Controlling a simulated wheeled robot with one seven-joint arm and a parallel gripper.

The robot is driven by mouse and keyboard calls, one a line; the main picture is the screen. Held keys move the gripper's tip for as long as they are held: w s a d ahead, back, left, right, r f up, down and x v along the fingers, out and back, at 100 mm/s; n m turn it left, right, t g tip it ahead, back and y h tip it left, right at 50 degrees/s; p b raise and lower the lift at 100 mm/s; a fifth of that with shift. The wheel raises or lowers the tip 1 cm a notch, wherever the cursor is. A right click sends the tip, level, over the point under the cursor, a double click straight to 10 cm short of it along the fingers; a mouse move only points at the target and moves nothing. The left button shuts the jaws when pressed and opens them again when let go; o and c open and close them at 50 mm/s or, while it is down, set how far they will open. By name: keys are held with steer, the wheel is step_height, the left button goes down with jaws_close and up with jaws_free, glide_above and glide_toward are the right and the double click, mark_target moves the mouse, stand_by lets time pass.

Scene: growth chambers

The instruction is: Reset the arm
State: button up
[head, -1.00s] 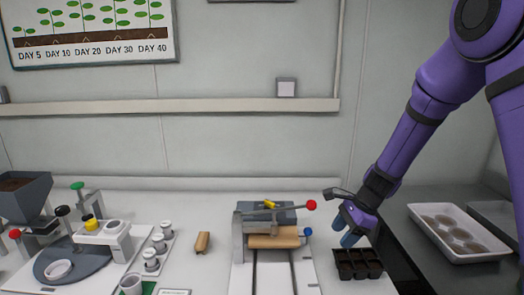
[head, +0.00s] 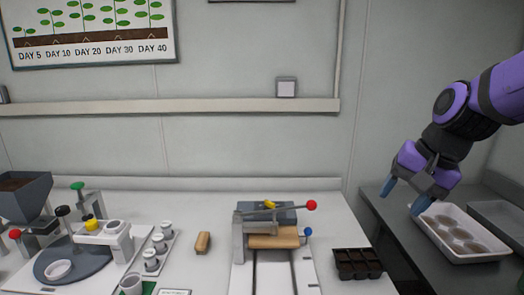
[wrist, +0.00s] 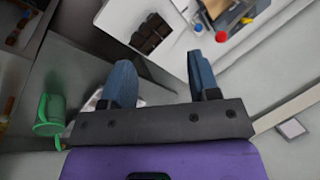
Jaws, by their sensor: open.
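My purple arm ends in my gripper (head: 404,199), at the right of the head view. Its two blue fingers are apart with nothing between them. It hangs in the air near the left end of the white tray with round brown items, clear of the white bench. In the wrist view my gripper (wrist: 162,80) also shows two spread, empty fingers. The dark seedling tray (head: 357,263) sits on the right front of the bench, left of and below my gripper. It also shows in the wrist view (wrist: 152,34).
A press with a red-knobbed lever (head: 270,225) stands mid-bench. A tan block (head: 203,242) lies left of it. White jars (head: 150,261) and a hopper (head: 25,196) stand further left. The white tray (head: 462,257) rests on the grey side counter. The wrist view shows a green mug-like object (wrist: 50,117).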

steer(key=s+d+r+n+t+h, duration=0.1)
steer(key=s+d+r+n, duration=0.1)
steer(key=s, duration=0.4)
steer(key=s+d+r+n+t+h, duration=0.1)
steer(key=s+d+r+n+h, duration=0.1)
steer(key=s, duration=0.5)
steer(key=shift+s+d+r+n+t, duration=0.15)
steer(key=shift+r+n+t, duration=0.15)
steer(key=shift+r+n, duration=0.55)
steer(key=shift+f+n, duration=0.25)
steer(key=shift+c, duration=0.4)
